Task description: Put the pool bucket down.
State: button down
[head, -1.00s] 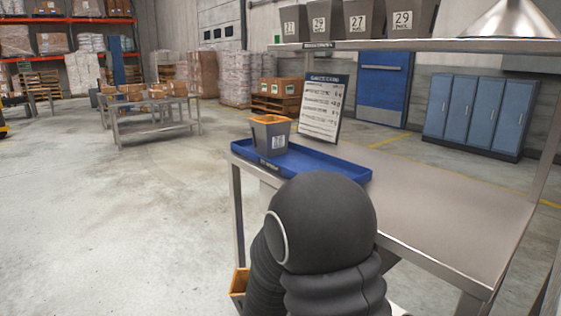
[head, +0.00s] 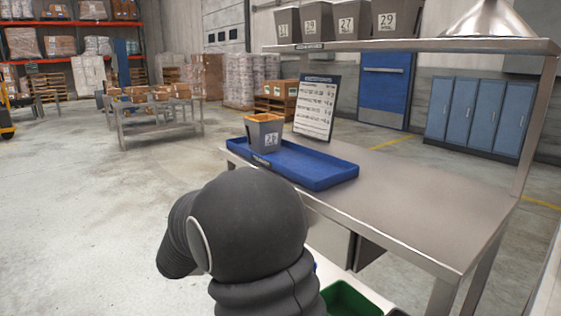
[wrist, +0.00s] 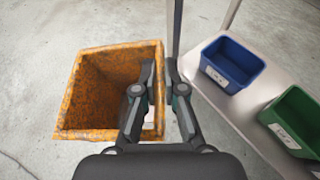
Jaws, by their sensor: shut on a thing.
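In the wrist view my gripper (wrist: 158,75) is shut on the right-hand wall of an orange-rimmed bucket (wrist: 110,48). I take this to be the pool bucket; its inside is rusty orange and looks empty. It hangs over the concrete floor, left of a pale surface with bins. In the head view my dark arm hides the gripper and this bucket. A similar grey bucket with an orange rim, labelled 26 (head: 264,133), stands upright in a blue tray (head: 322,178) on the steel bench.
A blue bin (wrist: 232,64) and a green bin (wrist: 294,120) stand on the pale surface. The steel bench (head: 430,206) is bare right of the tray. A sign (head: 316,107) stands behind the tray. Numbered grey buckets (head: 352,20) line the shelf above. The floor at left is open.

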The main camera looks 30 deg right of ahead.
jog(key=w+d+r+m+g+h+b, duration=0.1)
jog(key=d+r, duration=0.3)
jog(key=r, duration=0.5)
jog(key=w+d+r+m+g+h, duration=0.1)
jog(key=w+d+r+m, duration=0.15)
jog(key=r, duration=0.65)
jog(key=d+r+m+h+b, duration=0.1)
jog(key=d+r, duration=0.3)
jog(key=r, duration=0.4)
jog(key=s+d+r+m+g+h, duration=0.1)
jog(key=s+d+r+g, duration=0.1)
jog(key=s+d+r, duration=0.4)
jog(key=s+d+r+m+g+h, duration=0.1)
jog(key=s+d+r+m+g, duration=0.25)
jog(key=s+d, duration=0.65)
jog(key=s+d+r+m+g+h, duration=0.15)
jog(key=s+d+r, duration=0.25)
jog(key=s+d, duration=0.7)
jog(key=w+a+f+g+b, duration=0.1)
jog(key=w+a+f+b, duration=0.3)
jog(key=w+a+f, duration=0.3)
jog(key=shift+w+a+f+m, duration=0.45)
jog(key=shift+w+f, duration=0.5)
jog(key=shift+f, duration=0.95)
jog(key=c, duration=1.3)
grip_release()
